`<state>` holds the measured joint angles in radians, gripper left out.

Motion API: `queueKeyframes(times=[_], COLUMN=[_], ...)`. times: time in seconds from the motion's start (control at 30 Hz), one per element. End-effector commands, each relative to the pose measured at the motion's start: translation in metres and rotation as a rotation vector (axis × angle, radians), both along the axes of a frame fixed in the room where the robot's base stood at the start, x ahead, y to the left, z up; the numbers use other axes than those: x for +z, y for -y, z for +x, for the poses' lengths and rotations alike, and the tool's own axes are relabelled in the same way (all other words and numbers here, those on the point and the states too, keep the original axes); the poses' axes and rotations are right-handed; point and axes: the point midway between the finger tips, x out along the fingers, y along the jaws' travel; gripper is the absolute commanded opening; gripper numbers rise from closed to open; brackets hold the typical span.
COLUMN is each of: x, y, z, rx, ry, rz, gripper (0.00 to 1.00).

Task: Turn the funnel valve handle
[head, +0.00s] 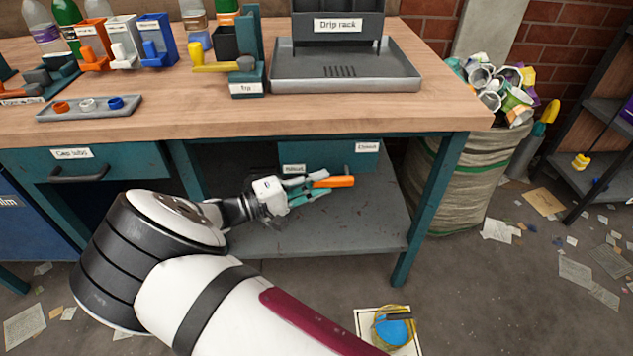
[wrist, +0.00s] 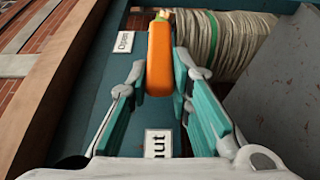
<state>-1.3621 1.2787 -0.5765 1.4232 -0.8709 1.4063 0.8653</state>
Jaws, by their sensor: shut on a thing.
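The orange valve handle (head: 337,182) is a bar in front of a teal panel (head: 340,158) under the workbench. In the head view it points to the right. My gripper (head: 313,187) has its teal fingers closed on it. In the wrist view the handle (wrist: 160,58) runs away from me between the fingertips of my gripper (wrist: 163,80). A white label ending in "hut" (wrist: 158,143) lies near the fingers, and another label (wrist: 124,42) sits left of the handle's far end. The handle's pivot and any funnel are hidden or not identifiable.
A grey lower shelf (head: 330,235) lies below my gripper. A bench leg (head: 430,205) and a striped sack of cans (head: 458,185) stand to the right. A drawer (head: 90,177) is at left. Bottles, small valves and a drip rack (head: 345,75) occupy the benchtop.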

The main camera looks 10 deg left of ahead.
Motion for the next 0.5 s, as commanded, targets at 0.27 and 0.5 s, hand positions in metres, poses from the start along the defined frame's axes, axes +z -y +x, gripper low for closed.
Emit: queueKeyframes(times=[0.27, 0.5], x=[-0.002, -0.0009], y=[0.0008, 0.0005], z=[-0.0004, -0.0001], rx=[-0.001, 0.0], ry=[-0.005, -0.003], rz=[0.0, 0.0], gripper=[0.4, 0.4])
